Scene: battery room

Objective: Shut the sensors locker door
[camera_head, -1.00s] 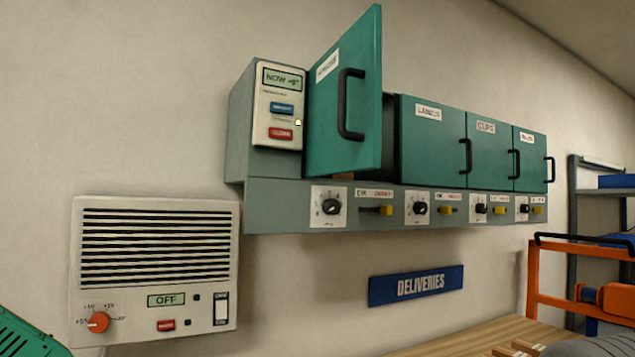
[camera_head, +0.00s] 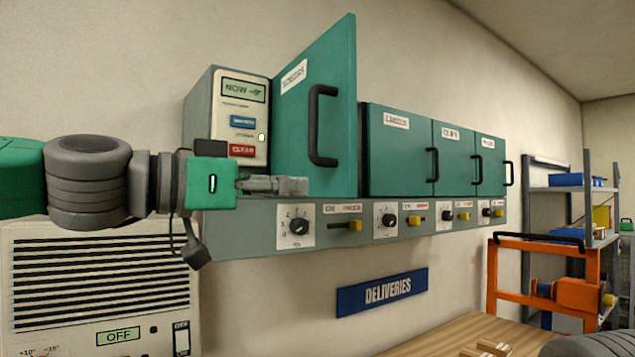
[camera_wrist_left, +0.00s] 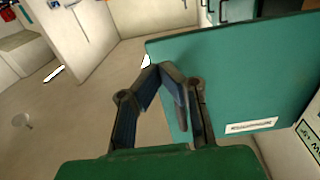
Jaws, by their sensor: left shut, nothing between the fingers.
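The sensors locker door (camera_head: 325,65) is a green panel with a black bar handle (camera_head: 316,125). It stands open, swung out from the left end of the grey wall cabinet. Its label shows but is hard to read. My left gripper (camera_head: 298,185) is shut and empty, just below and in front of the door's lower part in the head view. In the left wrist view the shut fingers (camera_wrist_left: 175,80) lie in front of the green door (camera_wrist_left: 235,75); I cannot tell whether they touch it. My right gripper is not in view.
A control panel (camera_head: 240,118) with a display and buttons is left of the door. Shut green lockers (camera_head: 400,155) are to the right. Knobs and yellow-tipped levers line the cabinet's lower strip (camera_head: 265,230). A vented unit (camera_head: 95,280) hangs below my left arm; an orange frame (camera_head: 545,265) stands right.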

